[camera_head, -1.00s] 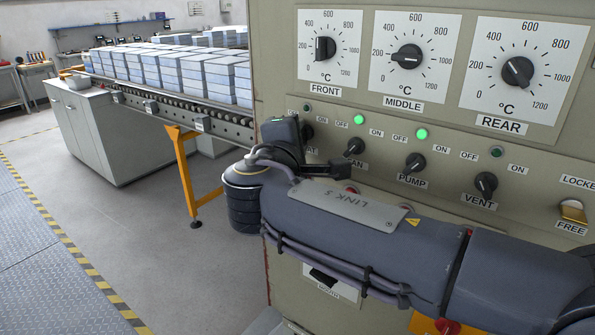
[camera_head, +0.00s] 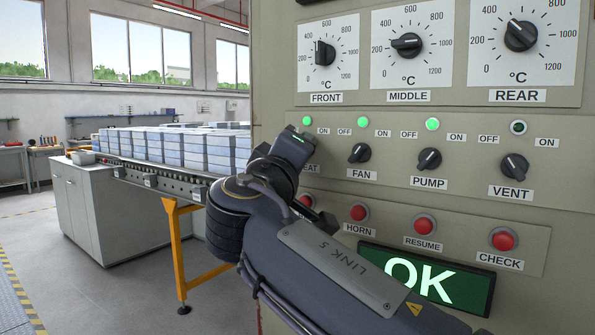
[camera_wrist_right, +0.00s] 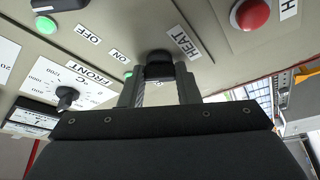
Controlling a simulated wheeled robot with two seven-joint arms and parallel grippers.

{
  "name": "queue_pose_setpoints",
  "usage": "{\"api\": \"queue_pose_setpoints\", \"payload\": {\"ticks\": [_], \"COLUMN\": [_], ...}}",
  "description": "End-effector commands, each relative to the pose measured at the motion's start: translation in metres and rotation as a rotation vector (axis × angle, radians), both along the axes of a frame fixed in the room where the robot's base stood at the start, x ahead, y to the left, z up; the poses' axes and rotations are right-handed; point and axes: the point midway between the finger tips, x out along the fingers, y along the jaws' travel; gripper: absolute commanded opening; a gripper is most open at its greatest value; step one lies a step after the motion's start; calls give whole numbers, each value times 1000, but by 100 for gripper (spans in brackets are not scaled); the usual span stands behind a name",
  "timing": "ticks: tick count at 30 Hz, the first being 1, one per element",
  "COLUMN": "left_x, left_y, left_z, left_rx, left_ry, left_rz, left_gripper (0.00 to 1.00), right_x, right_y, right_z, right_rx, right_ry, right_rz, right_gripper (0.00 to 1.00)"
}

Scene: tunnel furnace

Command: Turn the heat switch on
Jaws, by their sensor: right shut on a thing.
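The heat switch is a black knob (camera_wrist_right: 158,66) below the HEAT label (camera_wrist_right: 182,42) in the right wrist view. In the head view my right arm hides it, and only the end of its label shows. My right gripper (camera_wrist_right: 160,92) is shut on this knob, with one finger on each side. The heat lamp (camera_head: 307,121) above it is lit green and also glows in the right wrist view (camera_wrist_right: 128,75). The knob's exact pointing direction is hard to tell. My left gripper is not in view.
The fan knob (camera_head: 360,153), pump knob (camera_head: 429,159) and vent knob (camera_head: 514,167) are to the right. Red buttons (camera_head: 424,223) and a green OK display (camera_head: 428,279) lie below. A roller conveyor with stacked blocks (camera_head: 196,147) stands left.

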Motion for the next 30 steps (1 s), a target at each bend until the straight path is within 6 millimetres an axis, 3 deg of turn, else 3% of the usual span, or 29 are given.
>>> {"api": "queue_pose_setpoints", "payload": {"ticks": [6,19,20,24,30], "left_x": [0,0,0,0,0], "left_y": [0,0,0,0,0], "left_z": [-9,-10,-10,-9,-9], "left_rx": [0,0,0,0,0], "left_ry": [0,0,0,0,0], "left_rz": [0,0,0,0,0], "left_gripper": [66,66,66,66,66], "right_x": [0,0,0,0,0], "right_y": [0,0,0,0,0], "right_z": [-2,-1,-1,-1,-1], "right_rx": [36,44,44,43,42], "right_ry": [-24,-28,-28,-28,-29], "right_rz": [-1,0,0,0,0], "right_gripper": [6,6,30,49,51]}}
